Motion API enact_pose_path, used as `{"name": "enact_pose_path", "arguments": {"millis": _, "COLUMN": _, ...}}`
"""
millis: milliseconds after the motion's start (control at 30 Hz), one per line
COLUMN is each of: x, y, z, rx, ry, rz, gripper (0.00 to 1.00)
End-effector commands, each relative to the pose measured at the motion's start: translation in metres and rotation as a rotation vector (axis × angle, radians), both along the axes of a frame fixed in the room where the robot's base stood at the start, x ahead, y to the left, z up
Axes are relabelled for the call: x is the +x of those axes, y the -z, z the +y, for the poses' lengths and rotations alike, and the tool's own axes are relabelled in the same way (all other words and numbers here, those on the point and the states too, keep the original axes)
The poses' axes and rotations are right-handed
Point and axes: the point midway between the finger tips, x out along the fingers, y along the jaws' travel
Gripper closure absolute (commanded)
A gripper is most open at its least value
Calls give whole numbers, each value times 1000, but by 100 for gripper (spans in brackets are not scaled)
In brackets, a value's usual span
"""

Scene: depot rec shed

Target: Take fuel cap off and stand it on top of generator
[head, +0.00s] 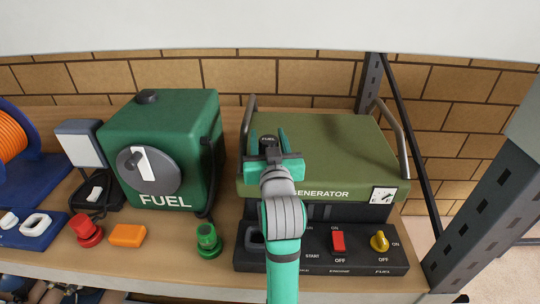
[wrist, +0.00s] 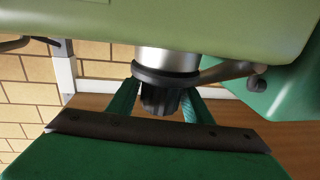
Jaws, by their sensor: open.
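The olive generator (head: 330,150) stands on the shelf, with a flat top and a grey bar handle at each side. The black fuel cap (head: 268,141), lettered FUEL, shows at its top left front. In the wrist view the ribbed cap (wrist: 160,100) sits on a dark collar at the end of a silver neck (wrist: 167,60) and appears seated. My gripper (head: 268,136) is open, with one green finger on each side of the cap. The wrist view shows the fingers (wrist: 160,106) around the cap; whether they touch it I cannot tell.
A green box marked FUEL (head: 197,110), with a dial and a small black cap, stands left of the generator. A control panel (head: 345,262) with a red switch and yellow knob lies in front. Most of the generator's top is clear. A dark shelf post (head: 475,190) rises at right.

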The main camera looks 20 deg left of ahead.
Motion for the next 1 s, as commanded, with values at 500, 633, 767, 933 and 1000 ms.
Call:
{"name": "enact_pose_path", "arguments": {"millis": 500, "x": 17, "y": 0, "z": 2, "rx": 0, "ry": 8, "rz": -1, "gripper": 76}}
{"name": "enact_pose_path", "arguments": {"millis": 633, "x": 17, "y": -1, "z": 3, "rx": 0, "ry": 6, "rz": -1, "gripper": 89}}
{"name": "enact_pose_path", "arguments": {"millis": 767, "x": 16, "y": -1, "z": 5, "rx": 0, "ry": 4, "rz": -1, "gripper": 89}}
{"name": "enact_pose_path", "arguments": {"millis": 933, "x": 16, "y": -3, "z": 5, "rx": 1, "ry": 4, "rz": -3, "gripper": 89}}
{"name": "enact_pose_path", "arguments": {"millis": 1000, "x": 16, "y": -7, "z": 5, "rx": 0, "ry": 4, "rz": -3, "gripper": 89}}
